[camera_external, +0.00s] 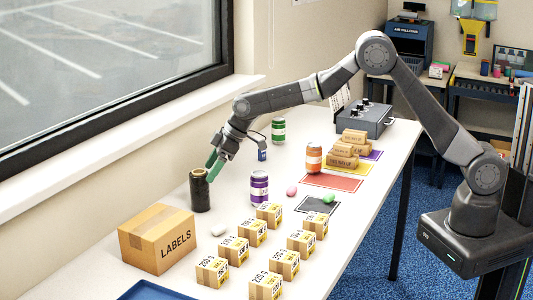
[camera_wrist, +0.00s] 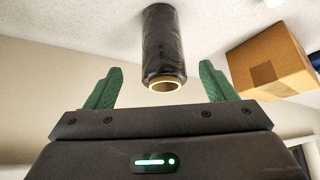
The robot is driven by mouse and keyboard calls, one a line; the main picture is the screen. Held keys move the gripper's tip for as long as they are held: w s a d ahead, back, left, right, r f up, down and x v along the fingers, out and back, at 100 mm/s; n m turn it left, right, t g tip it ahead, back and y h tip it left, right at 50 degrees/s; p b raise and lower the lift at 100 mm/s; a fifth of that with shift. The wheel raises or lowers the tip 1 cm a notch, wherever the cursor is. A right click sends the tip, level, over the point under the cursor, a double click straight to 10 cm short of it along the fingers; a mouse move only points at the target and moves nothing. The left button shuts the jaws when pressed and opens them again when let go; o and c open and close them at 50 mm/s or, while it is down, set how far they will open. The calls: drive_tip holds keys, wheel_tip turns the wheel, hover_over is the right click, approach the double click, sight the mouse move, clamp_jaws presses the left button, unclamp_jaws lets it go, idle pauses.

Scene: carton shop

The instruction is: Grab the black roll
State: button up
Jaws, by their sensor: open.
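The black roll (camera_external: 200,191) stands upright on the white table near the window side, behind the large carton. In the wrist view the black roll (camera_wrist: 164,45) shows its pale hollow core and lies ahead of the space between my fingers. My gripper (camera_external: 213,165) has green fingers and is just above and beside the roll's top. In the wrist view my gripper (camera_wrist: 160,88) is open with nothing between its fingers. I cannot tell from these views whether a finger touches the roll.
A carton marked LABELS (camera_external: 158,238) stands close in front of the roll; it also shows in the wrist view (camera_wrist: 270,65). A purple-labelled can (camera_external: 259,188) and several small boxes (camera_external: 252,232) stand to the right. The window sill (camera_external: 120,150) runs along the left.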

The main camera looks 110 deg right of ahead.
sight(199, 186)
drive_tip(key=shift+p+x, duration=1.1)
drive_tip(key=shift+x, duration=2.55)
drive_tip(key=shift+a+r, duration=0.1)
drive_tip(key=shift+a, duration=0.05)
drive_tip(key=shift+w, duration=0.1)
drive_tip(key=c, duration=1.2)
drive_tip(key=shift+c, duration=0.2)
drive_tip(key=shift+r, duration=0.2)
